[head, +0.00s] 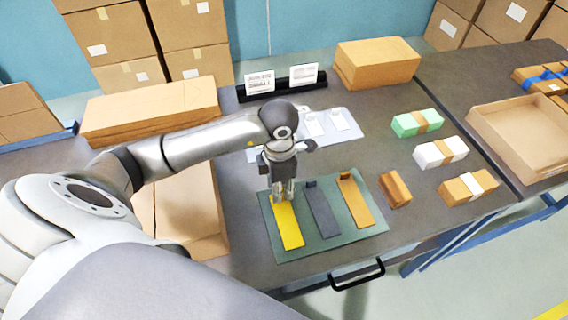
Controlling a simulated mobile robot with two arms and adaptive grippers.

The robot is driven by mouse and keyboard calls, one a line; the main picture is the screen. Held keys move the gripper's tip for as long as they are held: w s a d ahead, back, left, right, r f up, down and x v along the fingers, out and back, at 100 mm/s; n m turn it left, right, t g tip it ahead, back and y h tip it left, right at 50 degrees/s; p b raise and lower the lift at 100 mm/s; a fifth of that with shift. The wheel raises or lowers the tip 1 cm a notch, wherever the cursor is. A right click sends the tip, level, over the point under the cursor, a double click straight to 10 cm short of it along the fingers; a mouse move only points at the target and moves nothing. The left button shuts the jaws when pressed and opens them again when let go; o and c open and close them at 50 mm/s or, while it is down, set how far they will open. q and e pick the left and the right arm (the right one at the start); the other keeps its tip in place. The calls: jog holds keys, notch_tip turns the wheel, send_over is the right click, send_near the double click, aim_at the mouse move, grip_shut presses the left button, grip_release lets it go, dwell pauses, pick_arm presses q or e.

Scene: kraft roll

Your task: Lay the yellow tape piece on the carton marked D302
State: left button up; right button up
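The yellow tape piece (287,228) lies flat on the green mat (330,246), left of a grey piece (322,215) and an orange-brown piece (356,205). My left gripper (284,198) points down at the far end of the yellow piece, with its fingertips over that end. The gripper hides that end, so I cannot tell whether the fingers grip it. A brown carton (205,205) lies partly behind my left arm. I can read no D302 mark on any carton. My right gripper is not in view.
A black holder (276,87) with white cards stands at the back. Flat brown stacks (376,60) flank it. Green (416,122), white (440,152) and brown (467,188) banded bundles lie right. An open tray (520,135) is farther right. A small brown block (395,188) lies beside the mat.

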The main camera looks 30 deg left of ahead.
pick_arm(q)
jog(key=shift+f, duration=0.45)
grip_shut()
jog(key=shift+r, duration=0.1)
